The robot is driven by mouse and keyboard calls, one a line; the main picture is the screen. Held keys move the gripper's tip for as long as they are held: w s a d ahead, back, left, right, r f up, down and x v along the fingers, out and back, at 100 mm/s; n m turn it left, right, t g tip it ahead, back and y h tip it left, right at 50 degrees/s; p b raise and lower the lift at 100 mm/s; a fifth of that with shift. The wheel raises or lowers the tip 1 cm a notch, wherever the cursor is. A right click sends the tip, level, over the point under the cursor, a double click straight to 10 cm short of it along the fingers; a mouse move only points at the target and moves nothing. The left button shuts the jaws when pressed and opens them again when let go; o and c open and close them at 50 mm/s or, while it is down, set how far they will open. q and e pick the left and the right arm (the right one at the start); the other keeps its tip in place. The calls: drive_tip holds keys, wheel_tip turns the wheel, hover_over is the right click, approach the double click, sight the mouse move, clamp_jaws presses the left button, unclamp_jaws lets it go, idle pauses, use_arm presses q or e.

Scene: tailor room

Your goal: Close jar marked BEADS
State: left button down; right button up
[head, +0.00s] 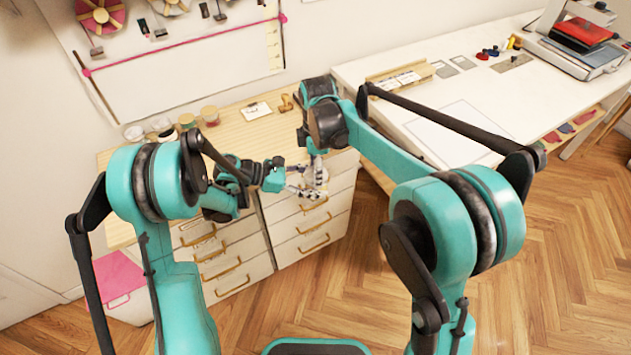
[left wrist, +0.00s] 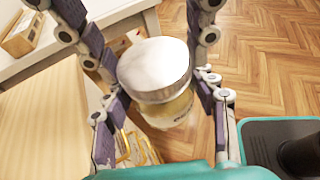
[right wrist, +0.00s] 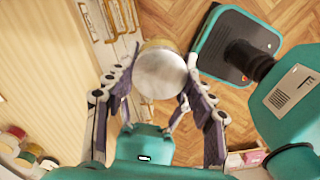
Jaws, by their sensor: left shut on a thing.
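A clear jar (left wrist: 168,110) with pale yellowish contents shows in the left wrist view; its dark lettering is partly hidden. A round silver lid (left wrist: 155,66) covers its top; I cannot tell how tightly it sits. The lid also shows from above in the right wrist view (right wrist: 160,73). My left gripper (head: 303,191) is shut around the jar's body and holds it in front of the drawer cabinet, above the floor. My right gripper (head: 318,172) points down over the jar. Its fingers (right wrist: 158,92) stand apart on either side of the lid, with gaps between.
The wooden cabinet top (head: 236,122) is behind the grippers. A white table (head: 385,68) adjoins on the right. Drawer fronts (head: 314,225) lie close below the grippers.

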drive_tip(key=m, duration=0.6)
drive_tip(key=shift+m, duration=0.4)
drive_tip(key=m, duration=2)
drive_tip(key=shift+f+m, duration=0.1)
drive_tip(key=shift+m, duration=0.2)
drive_tip(key=o, duration=1.4)
wheel_tip(320, 180, up, 12)
